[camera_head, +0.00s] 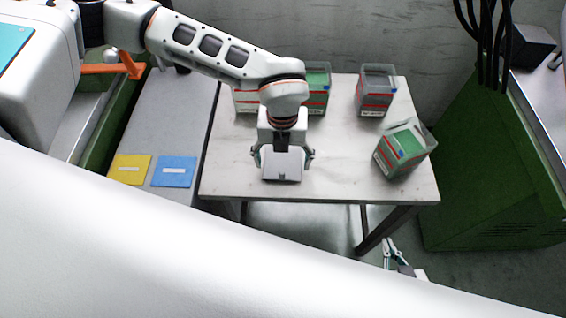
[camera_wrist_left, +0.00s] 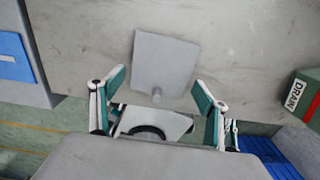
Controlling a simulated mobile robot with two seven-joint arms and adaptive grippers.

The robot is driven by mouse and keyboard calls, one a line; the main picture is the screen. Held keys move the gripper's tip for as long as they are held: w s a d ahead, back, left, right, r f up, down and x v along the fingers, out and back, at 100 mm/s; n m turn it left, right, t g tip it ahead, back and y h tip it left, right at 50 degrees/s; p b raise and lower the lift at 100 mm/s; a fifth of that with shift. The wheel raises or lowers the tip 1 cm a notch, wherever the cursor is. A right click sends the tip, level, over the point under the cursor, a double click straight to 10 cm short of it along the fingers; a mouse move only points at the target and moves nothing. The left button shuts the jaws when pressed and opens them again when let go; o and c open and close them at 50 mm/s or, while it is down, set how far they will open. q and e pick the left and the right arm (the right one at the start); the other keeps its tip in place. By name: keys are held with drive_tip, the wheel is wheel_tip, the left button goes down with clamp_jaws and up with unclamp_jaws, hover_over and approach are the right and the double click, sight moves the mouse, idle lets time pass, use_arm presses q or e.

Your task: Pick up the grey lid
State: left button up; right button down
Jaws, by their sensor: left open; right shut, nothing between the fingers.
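The grey lid (camera_head: 282,172) is a flat, square plate lying near the front edge of the light table. In the left wrist view the lid (camera_wrist_left: 165,58) shows a small round knob near its lower edge. My left gripper (camera_head: 283,157) is open and empty, pointing down over the lid with its fingers spread on either side. In the left wrist view the left gripper (camera_wrist_left: 160,79) has its fingertips apart, with the lid between and beyond them; contact is not visible. My right gripper (camera_head: 388,252) is shut and empty, low beside the table, mostly hidden by my white body.
Yellow (camera_head: 130,169) and blue (camera_head: 174,171) cards lie on the grey surface at left.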

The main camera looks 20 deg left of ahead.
use_arm(q)
drive_tip(key=shift+f, duration=0.7)
drive_tip(key=c, duration=0.8)
drive_tip(key=shift+r, duration=0.1)
drive_tip(key=shift+c, duration=0.2)
